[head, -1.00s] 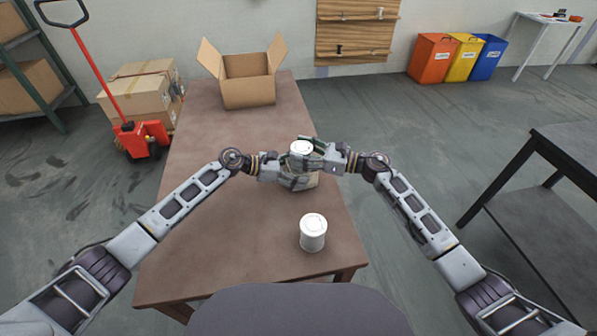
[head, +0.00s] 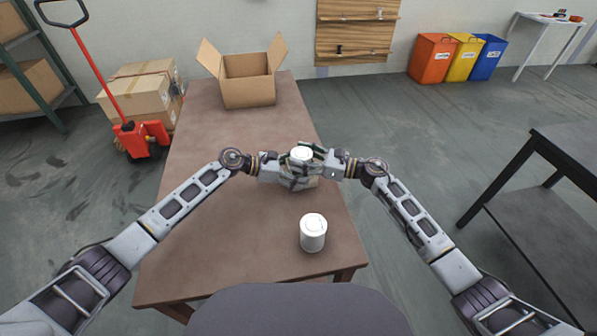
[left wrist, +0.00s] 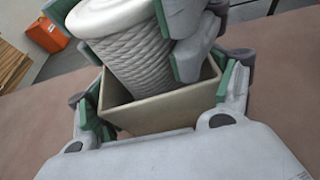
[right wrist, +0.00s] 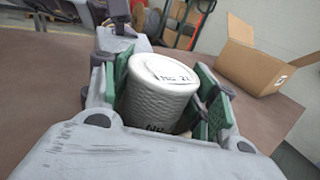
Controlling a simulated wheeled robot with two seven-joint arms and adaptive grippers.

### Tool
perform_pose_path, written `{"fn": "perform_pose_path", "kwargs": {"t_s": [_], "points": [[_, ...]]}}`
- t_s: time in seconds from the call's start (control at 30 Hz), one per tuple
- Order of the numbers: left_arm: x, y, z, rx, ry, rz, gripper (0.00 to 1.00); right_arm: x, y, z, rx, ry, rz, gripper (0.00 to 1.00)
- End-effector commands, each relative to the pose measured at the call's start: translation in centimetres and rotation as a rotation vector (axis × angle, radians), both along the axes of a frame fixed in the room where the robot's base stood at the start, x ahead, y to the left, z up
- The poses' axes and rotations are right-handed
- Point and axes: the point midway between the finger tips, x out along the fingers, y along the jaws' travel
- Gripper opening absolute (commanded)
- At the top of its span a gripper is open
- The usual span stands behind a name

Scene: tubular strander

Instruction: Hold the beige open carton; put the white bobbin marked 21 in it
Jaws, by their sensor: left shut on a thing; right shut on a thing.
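The beige open carton (left wrist: 160,110) is a small box in the left wrist view, standing over the brown table. My left gripper (head: 298,182) is shut on it, with fingers on opposite sides. The white bobbin (right wrist: 163,85), with a ribbed wound side and a top mark that looks like 21, is in my right gripper (head: 308,155), which is shut on it. In the left wrist view the bobbin's lower end is inside the carton's mouth. The carton's walls and my fingers hide its bottom, so I cannot tell whether it touches the floor.
Another white bobbin (head: 313,232) stands upright on the table (head: 215,245) near the front edge. A large open cardboard box (head: 249,92) stands at the table's far end. The table left of my grippers is clear.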

Motion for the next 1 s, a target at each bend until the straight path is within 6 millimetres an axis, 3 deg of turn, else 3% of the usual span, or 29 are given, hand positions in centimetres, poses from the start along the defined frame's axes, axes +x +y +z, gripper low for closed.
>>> {"fn": "perform_pose_path", "kwargs": {"t_s": [0.27, 0.3, 0.47, 1.0], "points": [[-0.11, 0.02, -0.29, 0.004, 0.003, -0.001, 0.57, 0.04, -0.02, -0.69, 0.000, 0.000, -0.001, 0.32], [-0.11, 0.02, -0.29, 0.004, 0.003, -0.001, 0.57, 0.05, -0.03, -0.67, 0.000, -0.001, -0.001, 0.62], [-0.11, 0.02, -0.28, 0.003, 0.003, -0.001, 0.57, 0.01, -0.01, -0.73, -0.001, 0.000, 0.000, 0.83], [0.02, 0.08, -0.21, 0.002, 0.002, 0.003, 0.57, -0.31, 0.19, -0.37, -0.004, 0.003, 0.007, 0.84]]}}
